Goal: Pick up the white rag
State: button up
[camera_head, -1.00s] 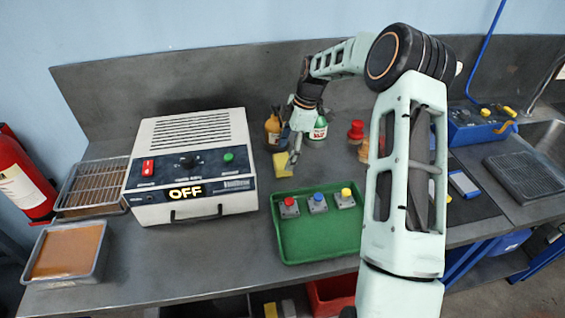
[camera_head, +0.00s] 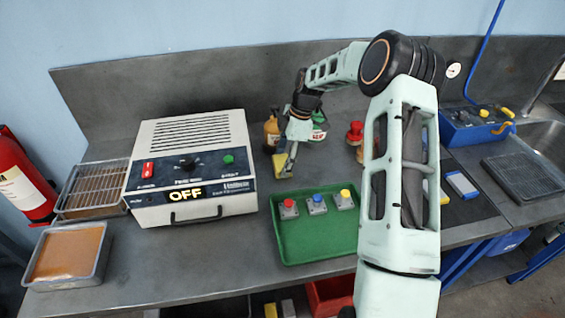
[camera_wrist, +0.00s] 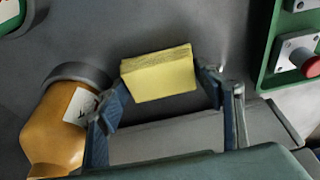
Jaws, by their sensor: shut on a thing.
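I cannot make out a white rag in either view.
An amber bottle (camera_head: 271,131) stands close by; it also shows in the wrist view (camera_wrist: 50,130). A green-labelled bottle (camera_head: 318,124) stands behind. The green tray (camera_head: 310,240) holds three button boxes. A white power unit (camera_head: 190,160) reads OFF at left.

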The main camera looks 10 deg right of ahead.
aim_at(283, 161)
notch_tip(283, 161, up, 7)
jog(key=shift+w+r+b, duration=0.1)
jog(key=shift+r+b, duration=0.05)
jog(key=shift+b, duration=0.55)
jog(key=s+d+b, duration=0.1)
jog(key=s, duration=0.5)
jog(key=s+d+b, duration=0.1)
jog(key=s, duration=0.5)
jog(key=s+d+b, duration=0.1)
jog(key=s, duration=0.4)
jog(key=shift+s+d, duration=0.4)
jog(key=o, duration=0.5)
jog(key=c, duration=0.4)
jog(key=shift+d, duration=0.1)
jog(key=shift+c, duration=0.2)
